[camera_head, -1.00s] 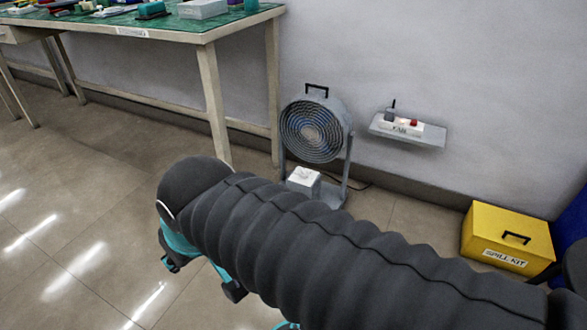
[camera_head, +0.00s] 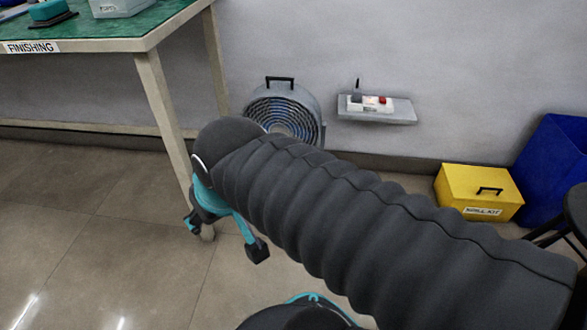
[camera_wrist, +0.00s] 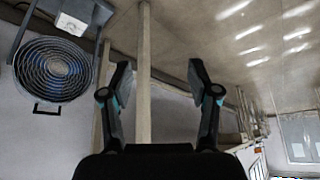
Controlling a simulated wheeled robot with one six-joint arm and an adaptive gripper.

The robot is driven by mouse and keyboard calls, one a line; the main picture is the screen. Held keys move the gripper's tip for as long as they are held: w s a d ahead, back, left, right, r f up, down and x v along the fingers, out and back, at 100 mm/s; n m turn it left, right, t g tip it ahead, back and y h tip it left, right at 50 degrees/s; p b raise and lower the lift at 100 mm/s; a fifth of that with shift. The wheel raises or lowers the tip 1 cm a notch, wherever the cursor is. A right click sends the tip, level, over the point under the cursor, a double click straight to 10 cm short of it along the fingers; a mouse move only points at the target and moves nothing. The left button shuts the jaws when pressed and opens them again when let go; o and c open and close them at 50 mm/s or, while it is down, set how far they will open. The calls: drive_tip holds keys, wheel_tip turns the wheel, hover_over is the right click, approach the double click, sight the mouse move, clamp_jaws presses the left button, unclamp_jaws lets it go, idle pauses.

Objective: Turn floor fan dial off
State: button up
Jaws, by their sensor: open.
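The floor fan (camera_head: 284,108) stands against the wall, a grey round fan with a black top handle. My arm hides its lower part in the head view. In the wrist view the fan (camera_wrist: 53,70) shows upside down at the left. Its white box (camera_wrist: 75,14) shows at the top left there, with a pale raised part on it that may be the dial; its setting is too small to tell. My gripper (camera_wrist: 160,78) is open and empty, with a table leg behind the gap between its fingers. The fan lies to the left of the fingers there, apart from them.
A green-topped workbench (camera_head: 100,38) labelled FINISHING stands at the left, its leg (camera_head: 165,115) close to my gripper. A wall shelf (camera_head: 376,108) holds a power strip. A yellow spill kit (camera_head: 478,193), a blue bin (camera_head: 553,165) and a dark stool are at the right. Floor is clear at the lower left.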

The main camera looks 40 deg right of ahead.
drive_tip(key=w+f+m+y, duration=0.1)
drive_tip(key=w+f+m, duration=0.1)
drive_tip(key=w+f, duration=0.6)
drive_tip(key=w+f+m, duration=0.1)
drive_tip(key=w+f, duration=0.2)
drive_tip(key=w, duration=0.9)
drive_tip(key=w+d+f+m+h+b, duration=0.1)
drive_tip(key=w+d+f+m+h, duration=0.25)
drive_tip(key=f, duration=1.05)
drive_tip(key=w+d+f+m+b, duration=0.15)
drive_tip(key=w+d+f, duration=0.35)
drive_tip(key=f, duration=0.9)
drive_tip(key=w+d+f+m+t+h, duration=0.15)
drive_tip(key=d+m+h, duration=0.25)
drive_tip(key=d+h, duration=0.45)
drive_tip(key=s+d+r+m+g+h, duration=0.2)
drive_tip(key=s+d+h, duration=0.35)
drive_tip(key=d, duration=0.25)
drive_tip(key=shift+t+h, duration=0.25)
drive_tip(key=shift+h, duration=0.1)
drive_tip(key=x, duration=1.3)
drive_tip(key=shift+w+r, duration=0.15)
drive_tip(key=shift+w, duration=0.3)
